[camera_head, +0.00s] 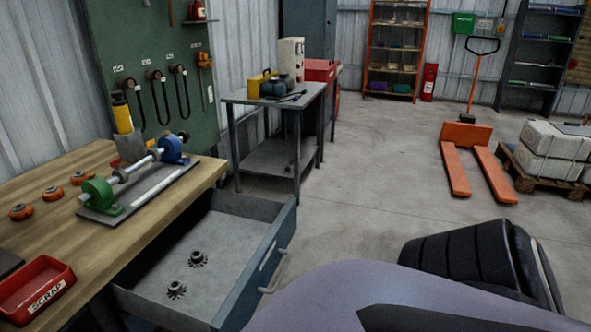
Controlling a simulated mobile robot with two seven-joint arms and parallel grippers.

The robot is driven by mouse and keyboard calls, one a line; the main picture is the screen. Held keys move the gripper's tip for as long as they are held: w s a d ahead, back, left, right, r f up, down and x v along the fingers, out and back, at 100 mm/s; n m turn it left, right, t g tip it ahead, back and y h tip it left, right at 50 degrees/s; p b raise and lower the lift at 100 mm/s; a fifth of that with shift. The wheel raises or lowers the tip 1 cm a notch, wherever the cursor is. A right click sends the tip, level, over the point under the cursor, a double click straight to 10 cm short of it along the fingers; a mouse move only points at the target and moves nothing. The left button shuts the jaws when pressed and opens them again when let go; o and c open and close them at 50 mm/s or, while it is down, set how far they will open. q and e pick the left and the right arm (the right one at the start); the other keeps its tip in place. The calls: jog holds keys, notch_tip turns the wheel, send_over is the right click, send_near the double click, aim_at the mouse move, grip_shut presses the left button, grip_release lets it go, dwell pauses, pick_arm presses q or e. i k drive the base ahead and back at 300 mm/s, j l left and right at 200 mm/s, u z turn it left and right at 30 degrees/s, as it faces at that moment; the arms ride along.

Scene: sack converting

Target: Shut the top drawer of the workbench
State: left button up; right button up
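The workbench (70,180) has a wooden top and stands at the left. Its top drawer (228,222) is grey, open and pulled out towards the right. Its front panel faces right and carries a light bar handle (276,270). Two small dark gears, a nearer one (176,290) and a farther one (198,259), lie apart on the drawer floor. The drawer's near corner is cut off or covered at the bottom of the picture. Neither of my grippers shows. A large purple-grey and black part of my own body fills the lower right, close to the drawer handle.
On the bench are a shaft fixture (140,182), orange rings and a red SCRAP tray (35,290). A grey metal table (270,130) stands behind the drawer. An orange pallet jack (466,150) and a loaded pallet (550,165) stand farther right. The floor between is clear.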

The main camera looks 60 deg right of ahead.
aim_at(245, 239)
jog(key=i+l+z, duration=0.1)
jog(key=z, duration=1.55)
jog(key=i+j+u, duration=0.1)
jog(key=i+j, duration=0.15)
jog(key=j, duration=0.15)
